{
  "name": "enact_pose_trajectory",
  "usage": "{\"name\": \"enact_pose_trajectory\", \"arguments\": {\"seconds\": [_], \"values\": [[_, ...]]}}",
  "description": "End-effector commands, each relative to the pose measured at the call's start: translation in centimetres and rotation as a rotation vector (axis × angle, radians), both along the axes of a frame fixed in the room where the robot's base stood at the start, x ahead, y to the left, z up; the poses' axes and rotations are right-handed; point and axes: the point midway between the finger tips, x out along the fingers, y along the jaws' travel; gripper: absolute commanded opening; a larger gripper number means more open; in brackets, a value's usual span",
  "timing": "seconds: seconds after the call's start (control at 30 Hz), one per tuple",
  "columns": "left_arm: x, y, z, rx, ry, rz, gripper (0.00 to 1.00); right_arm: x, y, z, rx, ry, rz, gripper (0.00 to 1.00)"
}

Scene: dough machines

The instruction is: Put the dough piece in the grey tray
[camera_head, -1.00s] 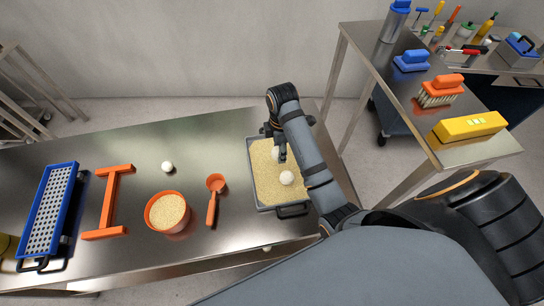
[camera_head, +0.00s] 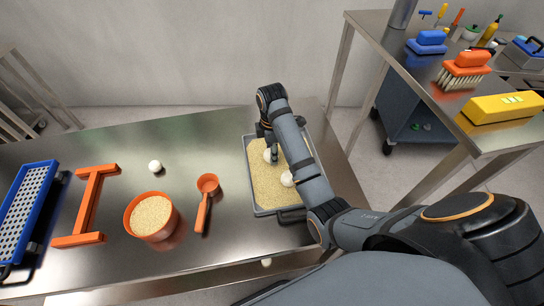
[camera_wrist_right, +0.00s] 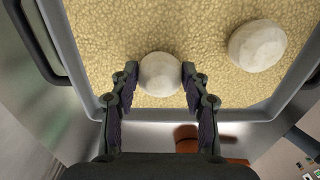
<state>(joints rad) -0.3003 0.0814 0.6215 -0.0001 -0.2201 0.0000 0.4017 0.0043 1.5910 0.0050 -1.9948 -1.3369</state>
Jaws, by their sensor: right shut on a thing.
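The grey tray (camera_head: 250,188) stands at the right end of the steel table, filled with pale grain; its rim (camera_wrist_right: 235,115) crosses the right wrist view. My right gripper (camera_head: 273,152) reaches down into the tray. In the right wrist view my right gripper (camera_wrist_right: 160,78) is shut on a round, pale dough piece (camera_wrist_right: 160,74), low over or on the grain; contact is unclear. Another pale ball (camera_head: 155,166) sits on the table. My left gripper is not in view.
An orange tub of grain (camera_head: 152,216), an orange scoop (camera_head: 203,205), an orange frame (camera_head: 88,205) and a blue perforated tray (camera_head: 27,210) stand left of the grey tray. A side table (camera_head: 440,110) with brushes stands at right. A pale ball (camera_head: 266,262) shows below the table's front edge.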

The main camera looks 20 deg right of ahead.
Motion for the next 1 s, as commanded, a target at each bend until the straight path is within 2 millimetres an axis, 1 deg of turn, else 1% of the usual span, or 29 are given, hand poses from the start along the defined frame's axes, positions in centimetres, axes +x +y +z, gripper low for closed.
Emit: {"name": "enact_pose_trajectory", "arguments": {"seconds": [0.2,0.33,0.37,0.5,0.77,0.9,1.0], "values": [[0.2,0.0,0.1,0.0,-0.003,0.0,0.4,0.0,0.0,0.1,0.0,-0.001,0.0,0.13],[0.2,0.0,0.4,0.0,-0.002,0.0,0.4,0.0,0.0,-0.1,0.0,0.001,0.0,0.13],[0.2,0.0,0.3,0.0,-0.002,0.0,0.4,0.0,0.0,-0.2,0.0,0.0,0.0,0.5],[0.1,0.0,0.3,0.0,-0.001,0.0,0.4,0.0,0.0,-0.2,0.0,-0.001,0.0,0.69],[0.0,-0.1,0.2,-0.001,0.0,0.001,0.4,0.0,0.0,-0.2,0.0,-0.001,0.0,0.69],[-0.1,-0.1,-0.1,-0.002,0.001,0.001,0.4,0.1,0.0,0.1,0.0,-0.004,0.0,0.69],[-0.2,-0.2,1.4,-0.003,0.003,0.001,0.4,0.1,0.0,1.7,0.0,-0.003,0.0,0.69]]}}
